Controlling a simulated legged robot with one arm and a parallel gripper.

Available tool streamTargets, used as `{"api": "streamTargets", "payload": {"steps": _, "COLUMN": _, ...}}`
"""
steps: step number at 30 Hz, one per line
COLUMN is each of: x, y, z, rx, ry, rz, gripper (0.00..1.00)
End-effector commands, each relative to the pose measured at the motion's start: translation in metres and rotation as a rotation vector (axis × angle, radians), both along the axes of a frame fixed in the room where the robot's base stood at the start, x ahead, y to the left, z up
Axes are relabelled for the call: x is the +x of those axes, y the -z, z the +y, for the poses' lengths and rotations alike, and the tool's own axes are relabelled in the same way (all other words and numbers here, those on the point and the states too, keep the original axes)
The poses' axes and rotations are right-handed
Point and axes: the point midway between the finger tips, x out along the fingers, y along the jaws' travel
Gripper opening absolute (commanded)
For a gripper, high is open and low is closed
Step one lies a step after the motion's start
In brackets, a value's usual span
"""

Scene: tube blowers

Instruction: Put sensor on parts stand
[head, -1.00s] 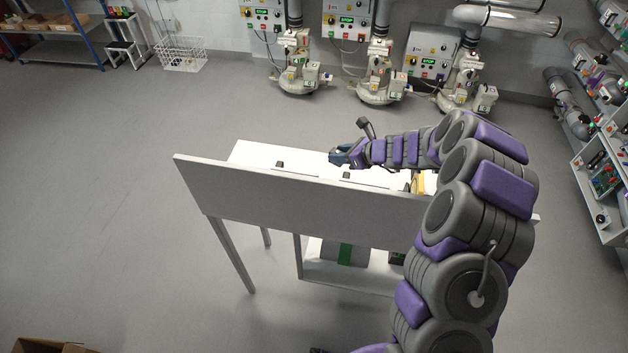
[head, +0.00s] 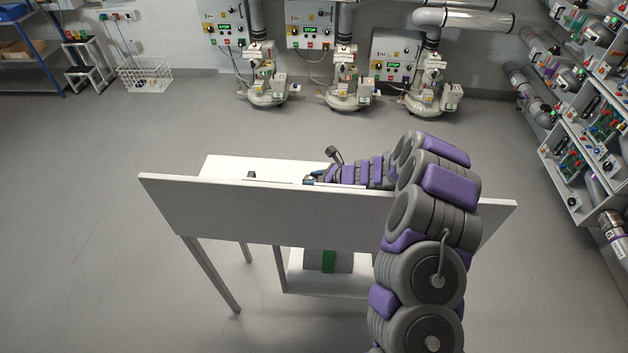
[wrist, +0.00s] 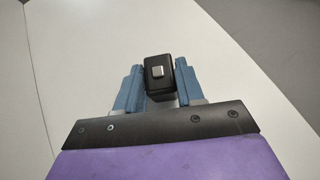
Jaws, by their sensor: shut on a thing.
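My gripper (wrist: 159,83) reaches over a white table (head: 240,165); its blue fingers stand on both sides of a small black box, taken as the sensor (wrist: 158,90), with a silver square on top. The gripper is shut on this box. In the head view my gripper (head: 311,179) shows just above the table's upright white panel (head: 270,208), and the box cannot be made out there. White step-like stands (head: 84,70) with small coloured parts are at the back left; I cannot tell whether one is the parts stand.
A small dark item (head: 251,174) shows at the panel's top edge. A white wire basket (head: 145,74) and blue-framed shelves (head: 35,50) stand at the back left. Blowers (head: 345,90) line the back wall. Racks of parts (head: 590,125) are on the right. The left floor is clear.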

Motion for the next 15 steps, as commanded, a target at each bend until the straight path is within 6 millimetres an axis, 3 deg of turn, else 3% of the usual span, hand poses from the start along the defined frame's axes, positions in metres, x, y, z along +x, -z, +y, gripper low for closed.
{"api": "streamTargets", "payload": {"steps": 9, "x": -0.0001, "y": -0.0001, "z": 0.0001, "rx": 0.0, "ry": 0.0, "rz": 0.0, "gripper": 0.63}}
{"api": "streamTargets", "payload": {"steps": 15, "x": 0.0, "y": -0.0005, "z": 0.0, "rx": 0.0, "ry": 0.0, "rz": 0.0, "gripper": 0.63}}
